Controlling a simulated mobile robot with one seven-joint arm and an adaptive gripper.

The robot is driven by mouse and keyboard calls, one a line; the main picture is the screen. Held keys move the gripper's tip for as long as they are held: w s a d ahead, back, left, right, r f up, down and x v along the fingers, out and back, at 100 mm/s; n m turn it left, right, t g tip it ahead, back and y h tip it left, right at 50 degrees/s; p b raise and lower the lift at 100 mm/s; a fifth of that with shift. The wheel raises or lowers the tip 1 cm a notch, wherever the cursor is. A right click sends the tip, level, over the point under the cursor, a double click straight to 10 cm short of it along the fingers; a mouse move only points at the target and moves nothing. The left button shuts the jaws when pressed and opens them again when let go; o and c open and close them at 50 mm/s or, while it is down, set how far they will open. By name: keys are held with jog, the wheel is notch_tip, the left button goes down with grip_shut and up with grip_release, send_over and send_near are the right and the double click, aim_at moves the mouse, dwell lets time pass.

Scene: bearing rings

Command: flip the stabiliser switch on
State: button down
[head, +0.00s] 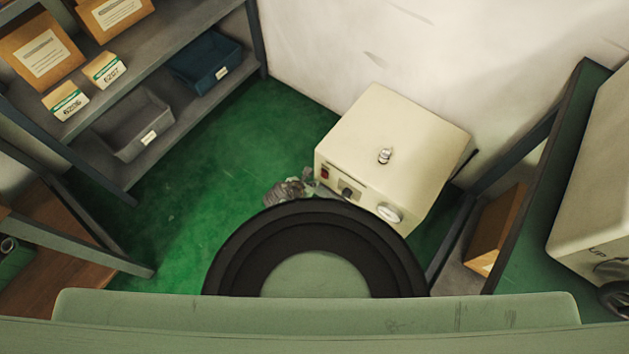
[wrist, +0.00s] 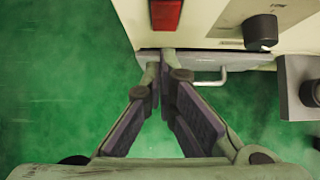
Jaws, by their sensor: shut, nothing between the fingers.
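The stabiliser is a cream box (head: 400,135) on the green floor against the white wall. Its red switch (head: 325,173) is at the left end of the front panel. In the wrist view the red switch (wrist: 166,14) is at the top centre, just beyond my fingertips. My gripper (wrist: 159,62) is shut and empty, with its tips at the lower edge of the panel, below the switch. I cannot tell whether they touch the box. In the head view my gripper is a grey shape beside the box's front left corner, partly hidden by my arm. The switch's position is not clear.
A black knob (wrist: 260,31) is right of the switch, and a round white dial (head: 390,213) is further along. Shelves with cartons (head: 42,52) and bins (head: 205,62) stand at the left. A green bench (head: 540,215) is at the right. Green floor (head: 190,215) is clear between.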

jog(key=v, duration=1)
jog(key=shift+s+a, duration=0.25)
jog(key=shift+s+a+f+t+h+p, duration=0.2)
jog(key=shift+f+p, duration=0.3)
jog(key=shift+p, duration=0.45)
jog(key=shift+s+a+f+t+h+p, duration=0.1)
jog(key=shift+s+a+f+t+p, duration=0.15)
jog(key=shift+f+p, duration=0.45)
jog(key=shift+r, duration=0.2)
